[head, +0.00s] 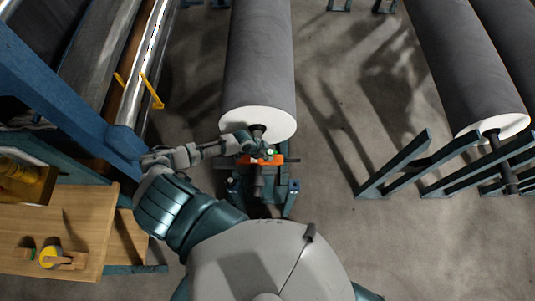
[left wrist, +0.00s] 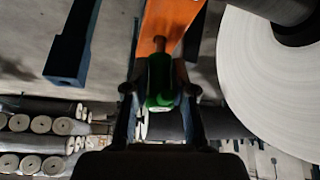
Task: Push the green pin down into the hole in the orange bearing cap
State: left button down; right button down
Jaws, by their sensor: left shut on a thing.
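The orange bearing cap (head: 279,160) sits across the dark shaft below the white end of the middle roll. It also shows at the top of the left wrist view (left wrist: 176,22). The green pin (left wrist: 160,80) is between the two fingers of my left gripper (left wrist: 159,92), which is shut on its green grip. A thin shank runs from the grip toward the orange cap; I cannot tell how deep its tip sits. In the head view the pin is a small green spot (head: 271,152) over the cap, beside my left gripper (head: 264,149). My right gripper is out of view.
The grey roll (head: 259,65) lies just beyond the cap, on a blue stand (head: 291,190). A wooden bench (head: 85,215) with a yellow object (head: 48,256) stands at left. More rolls (head: 455,60) and blue rails (head: 395,165) are at right. Floor between is clear.

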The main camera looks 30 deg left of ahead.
pick_arm(q)
jog(key=shift+f+b, duration=0.9)
jog(key=shift+f, duration=0.35)
jog(key=c, duration=0.9)
grip_release()
jog(key=shift+r, duration=0.1)
jog(key=v, duration=1.1)
jog(key=shift+s+a+r, duration=0.15)
jog(key=shift+a+r, duration=0.1)
jog(key=shift+r, duration=0.1)
jog(key=shift+s, duration=0.1)
